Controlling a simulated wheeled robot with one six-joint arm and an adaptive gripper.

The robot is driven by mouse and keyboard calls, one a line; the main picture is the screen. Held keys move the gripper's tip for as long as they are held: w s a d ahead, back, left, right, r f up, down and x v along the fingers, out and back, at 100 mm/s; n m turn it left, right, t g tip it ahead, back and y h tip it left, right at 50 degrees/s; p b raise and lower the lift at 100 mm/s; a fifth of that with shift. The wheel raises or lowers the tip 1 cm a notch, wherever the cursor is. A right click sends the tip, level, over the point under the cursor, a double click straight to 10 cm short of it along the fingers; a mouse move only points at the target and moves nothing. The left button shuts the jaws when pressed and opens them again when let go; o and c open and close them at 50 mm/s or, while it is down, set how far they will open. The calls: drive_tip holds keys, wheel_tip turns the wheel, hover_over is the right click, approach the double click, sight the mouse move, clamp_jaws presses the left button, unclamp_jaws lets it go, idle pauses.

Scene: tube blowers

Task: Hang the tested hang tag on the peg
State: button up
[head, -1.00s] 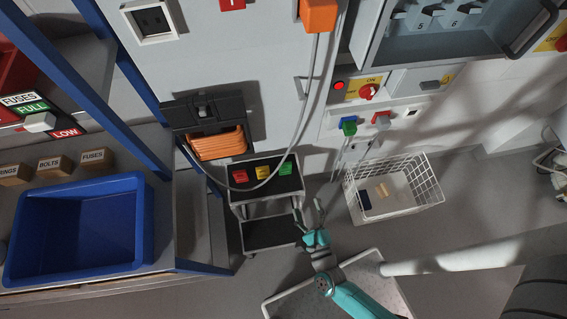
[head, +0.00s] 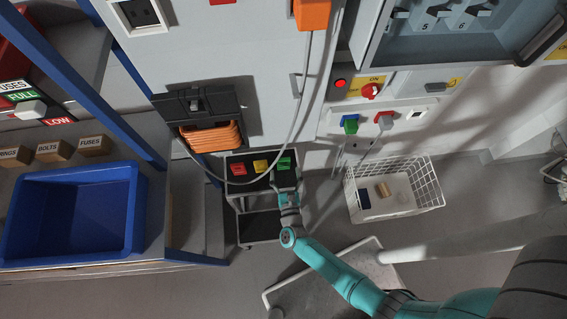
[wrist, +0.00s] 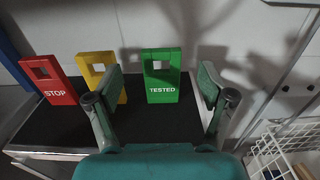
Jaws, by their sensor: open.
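The green tested hang tag (wrist: 161,83) stands upright on the black top of a small trolley, with a square hole near its top and "TESTED" in white. It also shows as a small green shape in the head view (head: 284,162). My gripper (wrist: 158,82) is open, with one finger on each side of the green tag and free space on both sides. In the head view my gripper (head: 286,182) is at the trolley's right end, just in front of the tag. I cannot make out the peg for certain in either view.
A yellow tag (wrist: 102,72) stands close by my left finger, and a red STOP tag (wrist: 50,80) is further left. A white wire basket (head: 405,205) stands right of the trolley (head: 258,228). A grey cable hangs in front of the cabinet.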

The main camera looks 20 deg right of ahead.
sight(284, 161)
drive_tip(key=shift+x, duration=2.8)
drive_tip(key=shift+d, duration=0.1)
drive_tip(key=c, duration=1.1)
